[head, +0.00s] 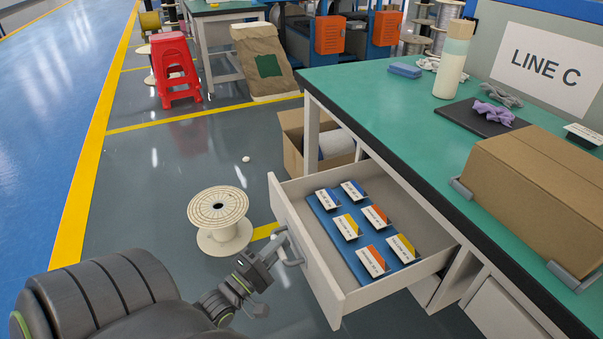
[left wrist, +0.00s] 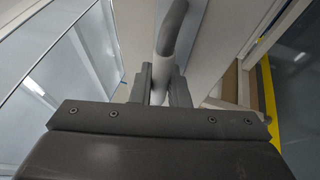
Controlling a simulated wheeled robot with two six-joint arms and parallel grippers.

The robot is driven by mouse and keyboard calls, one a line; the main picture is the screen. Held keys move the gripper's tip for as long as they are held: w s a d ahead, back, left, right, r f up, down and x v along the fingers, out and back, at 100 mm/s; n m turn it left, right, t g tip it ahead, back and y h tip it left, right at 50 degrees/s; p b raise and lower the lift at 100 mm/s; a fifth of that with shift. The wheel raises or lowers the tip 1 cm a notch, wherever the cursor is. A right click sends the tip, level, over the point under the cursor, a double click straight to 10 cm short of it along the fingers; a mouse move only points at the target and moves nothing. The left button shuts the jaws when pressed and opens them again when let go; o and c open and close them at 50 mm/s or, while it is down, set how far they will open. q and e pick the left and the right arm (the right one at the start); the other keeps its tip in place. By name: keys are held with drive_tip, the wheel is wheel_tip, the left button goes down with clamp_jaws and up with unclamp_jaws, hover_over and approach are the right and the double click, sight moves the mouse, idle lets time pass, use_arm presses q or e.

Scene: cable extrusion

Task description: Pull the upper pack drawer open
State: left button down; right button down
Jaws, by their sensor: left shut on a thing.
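The upper pack drawer (head: 325,268) stands pulled out from under the green workbench, on its left side. Several small cards with orange, yellow and blue corners lie on a blue tray (head: 323,219) inside it. The drawer's grey bar handle (head: 288,249) is on its front face. My left gripper (head: 277,249) is at this handle. In the left wrist view its two fingers (left wrist: 161,82) are shut around the handle bar (left wrist: 170,35), which runs up between them. My right gripper is in neither view.
The green workbench (head: 400,110) carries a brown carton (head: 530,195), a bottle and a dark mat. A lower drawer (head: 500,312) is below. A cream spool (head: 219,215) stands on the floor near my left gripper. An open carton (head: 293,150) is behind the drawer.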

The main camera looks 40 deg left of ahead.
use_arm(q)
drive_tip(key=shift+s+a, duration=0.3)
drive_tip(key=shift+s, duration=0.45)
drive_tip(key=shift+s+a, duration=0.3)
drive_tip(key=shift+s, duration=0.45)
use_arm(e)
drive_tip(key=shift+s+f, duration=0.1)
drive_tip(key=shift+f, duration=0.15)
use_arm(q)
drive_tip(key=c, duration=1.4)
unclamp_jaws()
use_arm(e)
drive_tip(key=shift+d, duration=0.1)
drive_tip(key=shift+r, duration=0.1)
use_arm(q)
drive_tip(key=v, duration=1.7)
drive_tip(key=shift+s+b, duration=0.2)
drive_tip(key=shift+b, duration=0.15)
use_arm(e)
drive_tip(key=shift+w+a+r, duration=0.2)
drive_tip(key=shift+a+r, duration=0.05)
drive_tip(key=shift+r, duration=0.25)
use_arm(q)
drive_tip(key=shift+f, duration=0.1)
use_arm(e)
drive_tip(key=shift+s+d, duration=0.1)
